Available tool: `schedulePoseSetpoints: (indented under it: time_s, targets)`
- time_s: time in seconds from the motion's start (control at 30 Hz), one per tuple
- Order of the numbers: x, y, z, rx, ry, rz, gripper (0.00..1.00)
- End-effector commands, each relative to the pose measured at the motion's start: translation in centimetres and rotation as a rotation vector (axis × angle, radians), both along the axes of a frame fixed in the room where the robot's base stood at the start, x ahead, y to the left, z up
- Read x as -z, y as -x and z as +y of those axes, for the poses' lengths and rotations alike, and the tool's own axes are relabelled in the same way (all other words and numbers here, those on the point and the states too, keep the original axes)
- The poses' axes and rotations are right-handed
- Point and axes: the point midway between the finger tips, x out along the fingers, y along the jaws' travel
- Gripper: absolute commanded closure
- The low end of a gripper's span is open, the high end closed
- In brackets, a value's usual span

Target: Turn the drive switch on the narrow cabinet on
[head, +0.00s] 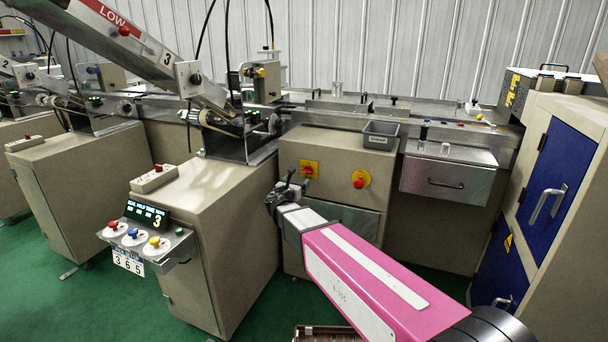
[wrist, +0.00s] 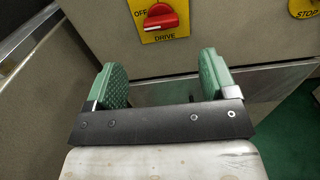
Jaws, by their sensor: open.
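The drive switch (head: 308,169) is a red rotary knob on a yellow plate on the front of the beige narrow cabinet (head: 335,150). In the wrist view the red knob (wrist: 160,19) is at the top, left of centre. Its plate reads "OFF" at upper left and "DRIVE" below, and the knob's grip lies roughly crosswise. My gripper (head: 286,190) is in front of the cabinet, a little below and left of the switch. In the wrist view its green-padded fingers (wrist: 162,78) are spread wide with nothing between them. The knob appears beyond the fingertips, apart from them.
A round red stop button (head: 358,182) on a yellow plate is right of the switch; part of its plate shows in the wrist view (wrist: 305,8). A wider cabinet with a control panel (head: 148,243) stands at left. A grey bin (head: 380,134) sits above.

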Motion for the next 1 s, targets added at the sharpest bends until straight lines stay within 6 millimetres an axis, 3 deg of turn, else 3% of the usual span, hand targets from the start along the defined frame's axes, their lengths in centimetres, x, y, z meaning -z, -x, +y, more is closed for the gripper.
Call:
schedulePoseSetpoints:
  time_s: [0.3,0.5,0.7,1.0]
  targets:
    - [0.1,-5.5,-1.9,0.004,-0.003,-0.001,0.21]
    - [0.1,-8.0,-2.9,0.003,-0.003,0.000,0.21]
    - [0.0,-9.1,-3.3,0.003,-0.004,0.000,0.21]
    - [0.0,-9.2,-3.4,0.002,-0.004,0.000,0.21]
